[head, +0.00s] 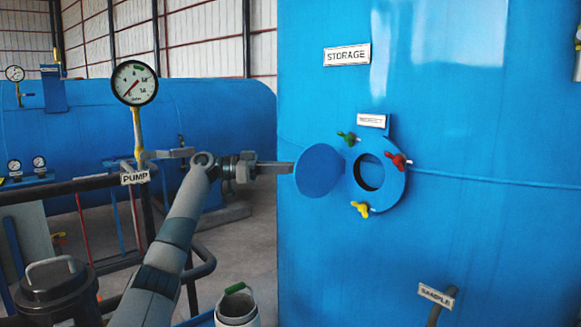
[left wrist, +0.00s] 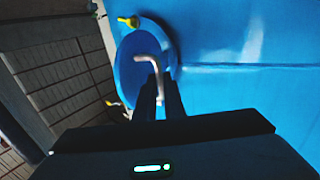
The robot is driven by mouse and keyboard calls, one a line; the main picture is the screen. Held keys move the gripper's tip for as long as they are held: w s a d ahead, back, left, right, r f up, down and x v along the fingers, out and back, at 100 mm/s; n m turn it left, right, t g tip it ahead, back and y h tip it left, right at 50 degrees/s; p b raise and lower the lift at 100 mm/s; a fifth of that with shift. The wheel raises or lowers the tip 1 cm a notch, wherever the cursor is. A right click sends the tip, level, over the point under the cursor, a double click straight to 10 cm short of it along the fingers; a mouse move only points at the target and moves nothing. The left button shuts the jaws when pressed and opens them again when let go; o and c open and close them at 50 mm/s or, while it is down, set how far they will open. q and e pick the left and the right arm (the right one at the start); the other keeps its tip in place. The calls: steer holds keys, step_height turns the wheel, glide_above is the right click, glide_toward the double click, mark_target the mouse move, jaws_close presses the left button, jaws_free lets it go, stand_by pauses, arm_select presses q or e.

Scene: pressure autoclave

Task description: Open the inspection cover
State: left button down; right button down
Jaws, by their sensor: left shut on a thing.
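The inspection cover (head: 319,171) is a round blue disc on the left of the blue ring flange (head: 389,191), under the INSPECT label (head: 371,121). It is swung aside to the left, and the round hole (head: 369,172) shows partly uncovered. My left gripper (head: 288,168) reaches in from the left at the cover's left edge. In the left wrist view, my left gripper (left wrist: 160,92) is shut on a grey bent handle (left wrist: 150,64) in front of the blue cover (left wrist: 130,72). My right gripper is not in view.
Green (head: 347,138), red (head: 398,160) and yellow (head: 360,208) wing nuts sit around the flange on the STORAGE tank (head: 480,230). A PUMP gauge (head: 134,83) and dark railing (head: 80,187) stand left. A bucket (head: 237,307) is below. A SAMPLE pipe (head: 436,300) juts out lower right.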

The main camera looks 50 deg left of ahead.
arm_select(q)
steer(key=shift+a+r, duration=0.15)
steer(key=shift+r, duration=0.05)
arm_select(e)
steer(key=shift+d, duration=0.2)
